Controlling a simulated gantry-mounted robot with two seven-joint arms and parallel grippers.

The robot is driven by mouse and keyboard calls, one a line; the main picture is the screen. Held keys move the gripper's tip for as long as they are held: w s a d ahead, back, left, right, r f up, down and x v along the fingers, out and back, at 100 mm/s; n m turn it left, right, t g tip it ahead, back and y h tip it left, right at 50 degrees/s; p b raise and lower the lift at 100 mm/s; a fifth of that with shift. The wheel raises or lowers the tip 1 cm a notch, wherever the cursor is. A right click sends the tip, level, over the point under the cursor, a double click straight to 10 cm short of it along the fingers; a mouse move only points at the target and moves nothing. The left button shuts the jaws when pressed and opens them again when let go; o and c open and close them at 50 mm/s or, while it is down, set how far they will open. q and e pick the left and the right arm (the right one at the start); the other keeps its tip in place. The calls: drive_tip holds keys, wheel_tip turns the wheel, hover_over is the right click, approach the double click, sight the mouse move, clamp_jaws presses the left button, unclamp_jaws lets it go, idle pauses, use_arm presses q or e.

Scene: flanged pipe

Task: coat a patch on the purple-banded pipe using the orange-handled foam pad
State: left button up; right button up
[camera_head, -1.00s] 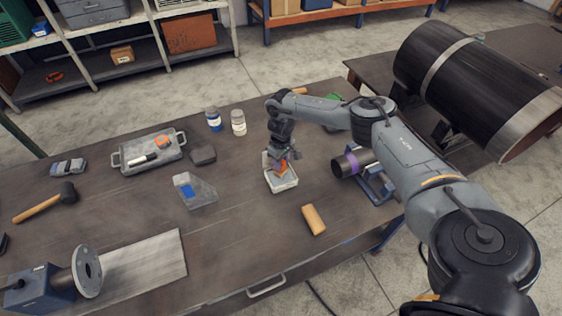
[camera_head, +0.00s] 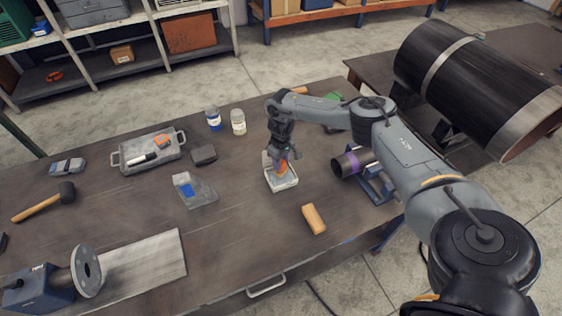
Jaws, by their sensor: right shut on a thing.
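My right gripper (camera_head: 281,157) points down over a small white tray (camera_head: 285,186) near the middle of the bench. It is shut on the orange-handled foam pad (camera_head: 283,168). The pad is low at the tray, its lower part hidden, and I cannot tell whether it touches the tray bottom. The purple-banded pipe (camera_head: 353,162), black with a purple ring, lies in a blue stand (camera_head: 376,187) right of the tray. My right forearm hides the pipe's right part. My left gripper is not in view.
A tan block (camera_head: 314,219) lies in front of the tray. A white-lidded jar (camera_head: 238,121) and a blue-banded jar (camera_head: 213,118) stand behind. Bare bench lies between bracket and white tray.

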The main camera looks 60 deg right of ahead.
drive_tip(key=shift+f, duration=0.5)
idle(0.3)
idle(0.5)
drive_tip(key=shift+f, duration=0.1)
idle(1.0)
idle(0.3)
drive_tip(key=shift+r+p, duration=0.6)
drive_tip(key=shift+p, duration=0.1)
wheel_tip(320, 180, up, 3)
drive_tip(key=p, duration=0.3)
drive_tip(key=shift+r, duration=0.1)
wheel_tip(320, 180, up, 3)
drive_tip(key=p, duration=0.3)
